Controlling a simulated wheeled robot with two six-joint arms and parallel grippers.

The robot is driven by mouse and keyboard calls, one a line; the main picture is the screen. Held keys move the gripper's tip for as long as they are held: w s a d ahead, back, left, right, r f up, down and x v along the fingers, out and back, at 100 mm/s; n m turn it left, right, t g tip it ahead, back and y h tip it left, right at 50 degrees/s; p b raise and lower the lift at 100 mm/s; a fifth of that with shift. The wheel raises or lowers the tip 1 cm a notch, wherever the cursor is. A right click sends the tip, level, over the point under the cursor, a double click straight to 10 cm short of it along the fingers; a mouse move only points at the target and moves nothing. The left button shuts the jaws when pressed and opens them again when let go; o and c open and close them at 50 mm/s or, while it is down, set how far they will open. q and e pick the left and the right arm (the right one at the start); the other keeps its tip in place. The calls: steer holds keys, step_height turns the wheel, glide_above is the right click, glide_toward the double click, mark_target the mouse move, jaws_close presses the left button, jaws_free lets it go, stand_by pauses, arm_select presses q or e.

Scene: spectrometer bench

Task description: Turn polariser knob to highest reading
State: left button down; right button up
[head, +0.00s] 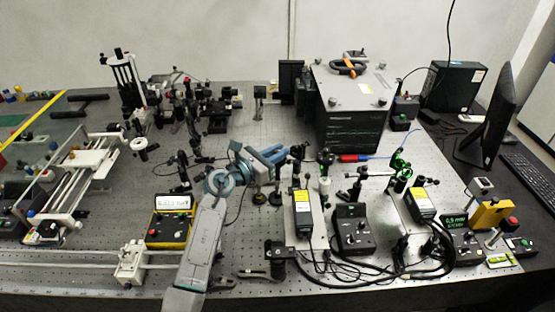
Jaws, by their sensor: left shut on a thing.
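My left arm comes up from the bottom centre. Its blue-grey left gripper (279,157) points right and away, low over the perforated bench, among small optics on posts. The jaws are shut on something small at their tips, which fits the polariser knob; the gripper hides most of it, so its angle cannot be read. A yellow meter (168,230) with a lit white display (173,202) stands left of my arm; its digits are too small to read surely. My right gripper is not in view.
A large black instrument (350,130) stands behind the gripper to the right. Boxes with yellow labels (302,198), a black control box (353,230) and cables crowd the right front. A white rail frame (92,162) fills the left. Some bare bench (240,120) shows behind the gripper.

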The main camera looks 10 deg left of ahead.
arm_select(q)
steer(key=c, duration=1.4)
jaws_free()
steer(key=shift+b+v, duration=1.85)
steer(key=shift+v, duration=3.6)
steer(key=shift+o, duration=0.3)
